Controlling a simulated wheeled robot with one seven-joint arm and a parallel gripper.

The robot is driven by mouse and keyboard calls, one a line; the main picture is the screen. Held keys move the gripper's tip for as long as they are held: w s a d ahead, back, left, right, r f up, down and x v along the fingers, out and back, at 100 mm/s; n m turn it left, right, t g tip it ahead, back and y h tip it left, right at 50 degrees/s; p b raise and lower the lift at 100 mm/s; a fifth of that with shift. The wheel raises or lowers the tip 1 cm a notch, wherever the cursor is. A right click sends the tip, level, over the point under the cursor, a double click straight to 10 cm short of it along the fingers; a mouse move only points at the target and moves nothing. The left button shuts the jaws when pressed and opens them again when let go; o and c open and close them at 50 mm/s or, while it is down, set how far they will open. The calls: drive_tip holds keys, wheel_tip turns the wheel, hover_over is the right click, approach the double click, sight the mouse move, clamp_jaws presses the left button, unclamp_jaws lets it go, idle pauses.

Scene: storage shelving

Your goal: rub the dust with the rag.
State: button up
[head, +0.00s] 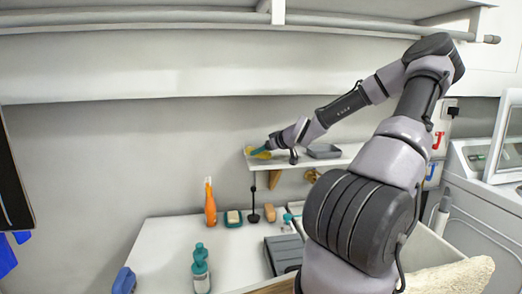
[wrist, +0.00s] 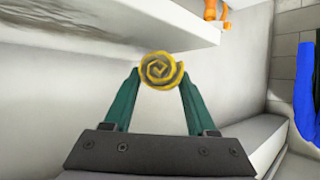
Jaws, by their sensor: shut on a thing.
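The yellow rag (wrist: 158,70) is rolled into a spiral and held between the green fingertips of my gripper (wrist: 161,84) in the wrist view. In the head view, my gripper (head: 266,150) is at the left end of the small white wall shelf (head: 290,162), with the rag (head: 251,150) at its tip. The rag is at or just above the shelf surface; I cannot tell whether it touches. I cannot make out any dust; the shelf surface near the rag is small and partly hidden by my gripper.
A grey tray (head: 324,151) sits on the shelf right of my gripper. Below, the white table (head: 165,245) holds an orange bottle (head: 210,205), a teal bottle (head: 201,270), a soap dish (head: 233,218) and a dark grey box (head: 283,253). The wall left of the shelf is clear.

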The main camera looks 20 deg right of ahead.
drive_tip(key=shift+f, duration=0.9)
idle(0.5)
drive_tip(key=shift+d, duration=0.1)
